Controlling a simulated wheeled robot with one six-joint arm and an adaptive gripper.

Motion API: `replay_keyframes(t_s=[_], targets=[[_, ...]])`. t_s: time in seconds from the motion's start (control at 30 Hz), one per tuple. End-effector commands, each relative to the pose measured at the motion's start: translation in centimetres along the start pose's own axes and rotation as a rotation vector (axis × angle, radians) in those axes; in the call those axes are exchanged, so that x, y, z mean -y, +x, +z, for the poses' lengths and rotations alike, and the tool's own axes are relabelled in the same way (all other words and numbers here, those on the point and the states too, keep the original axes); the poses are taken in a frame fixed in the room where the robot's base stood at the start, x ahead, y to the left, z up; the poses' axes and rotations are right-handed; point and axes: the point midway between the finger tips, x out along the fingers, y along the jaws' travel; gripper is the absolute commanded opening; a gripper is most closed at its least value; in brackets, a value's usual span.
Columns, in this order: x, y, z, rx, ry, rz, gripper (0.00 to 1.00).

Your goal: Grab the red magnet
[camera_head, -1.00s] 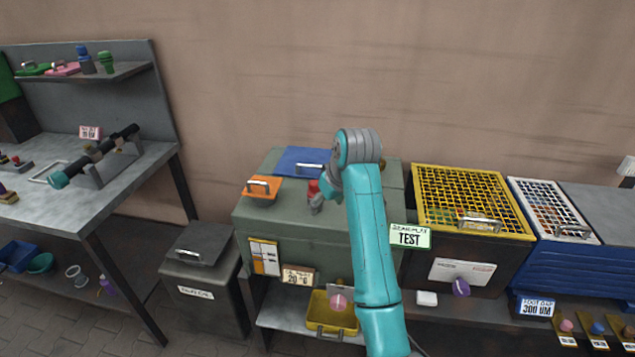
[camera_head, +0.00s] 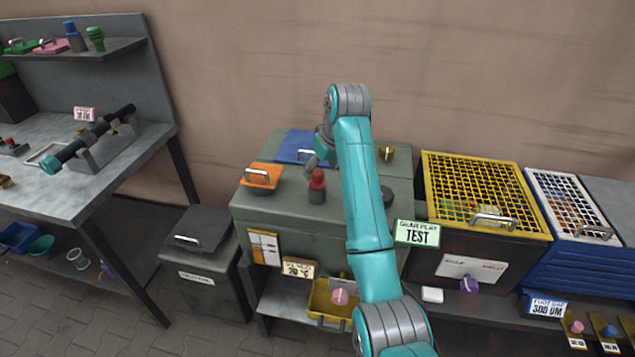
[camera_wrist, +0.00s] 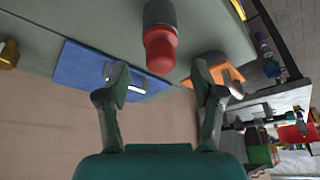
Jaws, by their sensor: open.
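The red magnet (camera_head: 317,186) has a red top on a dark grey cylindrical base and stands upright on the green cabinet top. In the wrist view the red magnet (camera_wrist: 160,45) lies ahead of the fingers, roughly centred between them and beyond their tips. My gripper (camera_wrist: 160,82) is open and empty, with its two fingers apart. In the head view my gripper (camera_head: 312,162) is just behind the magnet, near the blue lid, and partly hidden by my arm.
An orange lid (camera_head: 262,177) and a blue lid (camera_head: 300,147) with handles lie on the cabinet (camera_head: 270,212) close to the magnet. A dark round piece (camera_head: 387,196) and a brass piece (camera_head: 386,152) are to the right. A yellow mesh crate (camera_head: 500,225) stands further right.

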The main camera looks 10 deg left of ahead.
Motion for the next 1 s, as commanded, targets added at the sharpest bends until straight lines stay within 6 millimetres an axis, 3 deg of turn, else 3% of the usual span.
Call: replay_keyframes(t_s=[0.3,0.57,0.67,0.83,0.87,1.0], targets=[[0.1,4.0,0.0,0.002,-0.001,0.000,0.67],[0.1,4.2,-0.1,0.001,-0.001,0.000,0.67],[0.1,4.2,-0.1,0.001,-0.001,0.000,0.47],[0.1,4.2,-0.1,0.001,-0.001,0.000,0.05],[0.1,4.2,-0.1,0.001,-0.001,0.000,0.00],[0.1,4.2,-0.1,0.000,-0.001,0.000,0.00]])
